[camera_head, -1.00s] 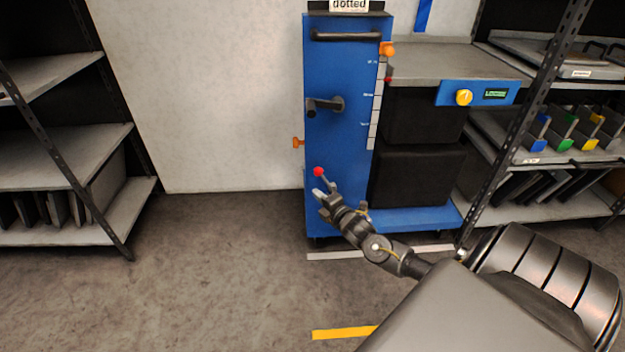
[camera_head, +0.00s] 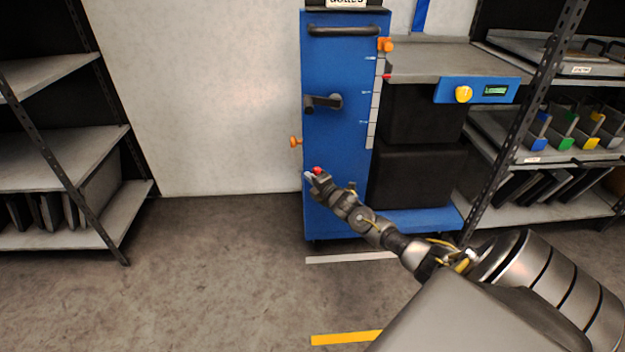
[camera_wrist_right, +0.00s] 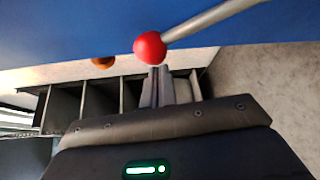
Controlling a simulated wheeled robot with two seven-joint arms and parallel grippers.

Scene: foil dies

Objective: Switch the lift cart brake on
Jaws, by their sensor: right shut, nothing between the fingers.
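The blue lift cart (camera_head: 340,70) stands against the wall. Its red ball knob (camera_head: 317,170), low on the front panel, is partly covered by my right gripper (camera_head: 312,178). In the right wrist view, the red knob (camera_wrist_right: 150,47) sits on the end of a grey rod (camera_wrist_right: 210,20). The shut, empty fingers of my right gripper (camera_wrist_right: 157,78) are right at the knob, their tips by its lower edge; I cannot tell if they touch. My left gripper is out of view.
A black crank handle (camera_head: 323,102) and an orange knob (camera_head: 295,141) stick out from the cart. The cart's table carries a yellow dial (camera_head: 463,94). Shelves stand left (camera_head: 60,160) and right (camera_head: 545,155). The floor left of the cart is clear.

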